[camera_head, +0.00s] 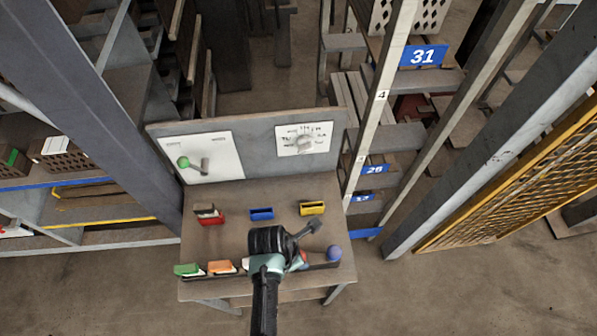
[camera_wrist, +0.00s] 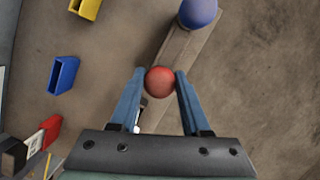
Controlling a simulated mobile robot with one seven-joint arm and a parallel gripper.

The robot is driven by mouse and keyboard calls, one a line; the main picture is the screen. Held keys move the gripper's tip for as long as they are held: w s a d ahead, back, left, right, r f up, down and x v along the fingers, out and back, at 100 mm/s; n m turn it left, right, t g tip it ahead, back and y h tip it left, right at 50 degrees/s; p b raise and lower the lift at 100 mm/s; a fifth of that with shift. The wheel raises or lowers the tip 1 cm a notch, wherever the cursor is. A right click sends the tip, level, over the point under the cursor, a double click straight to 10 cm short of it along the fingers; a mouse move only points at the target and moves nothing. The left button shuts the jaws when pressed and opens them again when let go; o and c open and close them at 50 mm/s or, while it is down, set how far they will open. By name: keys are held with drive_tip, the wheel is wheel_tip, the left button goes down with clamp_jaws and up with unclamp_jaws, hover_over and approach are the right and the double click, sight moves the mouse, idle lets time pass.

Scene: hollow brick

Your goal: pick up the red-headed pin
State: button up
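The red-headed pin's ball head (camera_wrist: 160,80) lies between the two blue-grey fingers of my gripper (camera_wrist: 160,73) in the wrist view. The fingers are apart, one on each side of the head near their tips. I cannot tell whether they touch it. The pin's shaft is hidden beneath the head. In the head view the red head (camera_head: 303,258) is partly hidden beside my wrist, at the bench's front right. A larger blue ball head (camera_wrist: 198,12) is beyond it along a brown strip (camera_wrist: 183,48), and the blue head also shows in the head view (camera_head: 334,253).
The workbench (camera_head: 235,240) carries red (camera_head: 210,218), blue (camera_head: 262,214) and yellow (camera_head: 311,209) bins. A back panel (camera_head: 250,150) holds two white boards. Shelving posts stand on both sides.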

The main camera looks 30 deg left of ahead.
clamp_jaws()
